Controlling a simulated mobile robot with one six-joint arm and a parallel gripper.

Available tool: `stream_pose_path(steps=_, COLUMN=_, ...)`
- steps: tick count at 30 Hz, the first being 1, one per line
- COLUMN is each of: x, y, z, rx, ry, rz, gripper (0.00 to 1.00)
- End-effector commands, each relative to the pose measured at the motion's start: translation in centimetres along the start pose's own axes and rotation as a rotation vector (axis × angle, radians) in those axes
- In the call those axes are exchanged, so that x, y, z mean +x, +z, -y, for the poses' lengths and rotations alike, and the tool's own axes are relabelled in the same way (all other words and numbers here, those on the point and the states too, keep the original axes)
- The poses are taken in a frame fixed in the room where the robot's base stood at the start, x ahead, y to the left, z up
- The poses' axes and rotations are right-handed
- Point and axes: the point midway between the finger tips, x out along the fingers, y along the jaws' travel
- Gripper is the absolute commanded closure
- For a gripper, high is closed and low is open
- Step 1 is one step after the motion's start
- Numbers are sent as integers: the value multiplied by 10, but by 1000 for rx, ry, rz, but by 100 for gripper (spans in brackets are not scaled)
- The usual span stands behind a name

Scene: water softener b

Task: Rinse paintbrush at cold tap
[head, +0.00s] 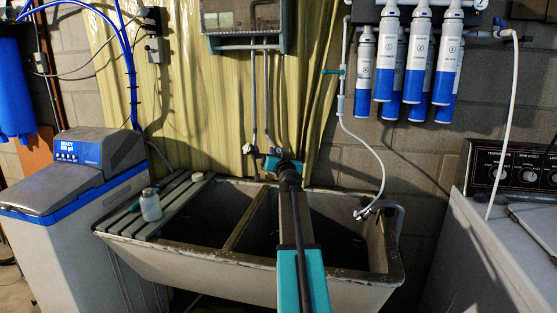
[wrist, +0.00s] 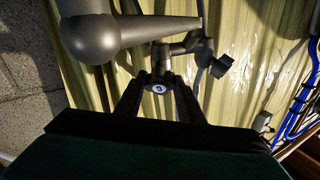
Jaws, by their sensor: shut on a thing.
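My gripper (wrist: 160,92) is closed around a small dark tap handle with a round blue-and-white cap (wrist: 159,88), on the tap fitting at the wall. In the head view my arm reaches over the sink and hides most of the tap and my gripper. A thick grey tap part (wrist: 95,38), perhaps the spout, fills the upper left of the wrist view. A second dark handle-like part (wrist: 221,66) is at the right. The sink (head: 215,258) has two basins; no running water shows. A thin dark-teal thing (head: 134,206), possibly the paintbrush, lies on the slatted board.
A water softener (head: 75,190) is left. A white hose (head: 360,140) hangs at the sink's right end. A grey appliance (head: 500,245) stands right.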

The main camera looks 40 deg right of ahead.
Motion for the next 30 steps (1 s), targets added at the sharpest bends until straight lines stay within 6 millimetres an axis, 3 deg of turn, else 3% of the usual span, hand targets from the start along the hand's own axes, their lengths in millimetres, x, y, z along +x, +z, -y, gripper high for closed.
stream_pose_path(steps=30, x=1, y=1, z=-1, rx=-87, ry=-48, rz=-5, gripper=88)
